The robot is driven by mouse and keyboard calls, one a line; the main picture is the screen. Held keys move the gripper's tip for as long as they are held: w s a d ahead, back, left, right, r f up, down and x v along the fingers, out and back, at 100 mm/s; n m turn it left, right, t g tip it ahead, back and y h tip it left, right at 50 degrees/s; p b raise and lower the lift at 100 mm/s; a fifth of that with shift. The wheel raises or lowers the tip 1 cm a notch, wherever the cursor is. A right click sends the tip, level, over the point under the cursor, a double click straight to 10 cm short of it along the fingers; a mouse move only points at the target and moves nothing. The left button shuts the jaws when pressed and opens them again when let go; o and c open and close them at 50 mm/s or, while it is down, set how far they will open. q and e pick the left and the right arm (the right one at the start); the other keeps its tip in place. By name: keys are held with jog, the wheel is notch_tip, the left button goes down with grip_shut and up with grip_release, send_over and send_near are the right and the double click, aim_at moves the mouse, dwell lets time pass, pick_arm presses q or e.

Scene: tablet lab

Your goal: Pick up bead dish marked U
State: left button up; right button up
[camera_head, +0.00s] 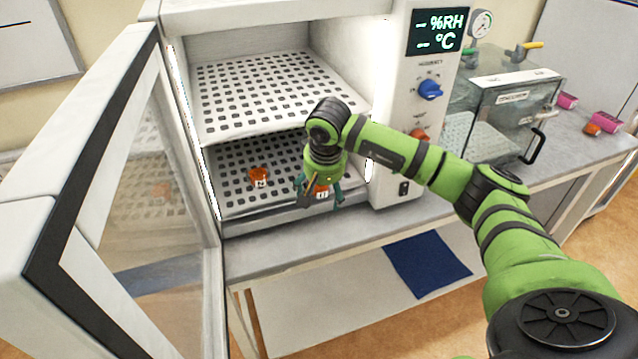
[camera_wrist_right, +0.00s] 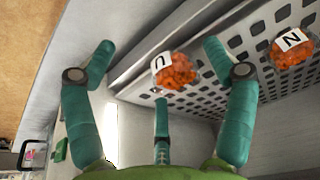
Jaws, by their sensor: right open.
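The bead dish marked U (camera_wrist_right: 178,72) holds orange beads and has a white label with a U. It sits at the front edge of the lower perforated shelf (camera_wrist_right: 240,68). In the head view the dish (camera_head: 323,190) is partly hidden behind my right gripper (camera_head: 318,192). The right gripper is open, its green fingers spread around the dish without visible contact. In the wrist view the dish lies between the spread fingertips (camera_wrist_right: 160,50), nearer the right one. My left gripper is not in view.
A second orange bead dish, marked N (camera_wrist_right: 292,48), sits to the left on the same shelf in the head view (camera_head: 258,176). The upper shelf (camera_head: 265,90) is empty above. The open chamber door (camera_head: 95,190) stands at left. A clear vacuum box (camera_head: 500,115) stands right.

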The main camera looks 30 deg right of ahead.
jog(key=w, duration=0.1)
jog(key=w+d+p, duration=0.1)
jog(key=w+p, duration=0.1)
jog(key=shift+w+d+f, duration=0.2)
jog(key=shift+w+d, duration=0.05)
jog(key=shift+w, duration=0.1)
jog(key=shift+f, duration=0.35)
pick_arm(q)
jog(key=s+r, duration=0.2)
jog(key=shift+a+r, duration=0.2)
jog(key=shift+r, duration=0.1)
pick_arm(e)
jog(key=c, duration=1.2)
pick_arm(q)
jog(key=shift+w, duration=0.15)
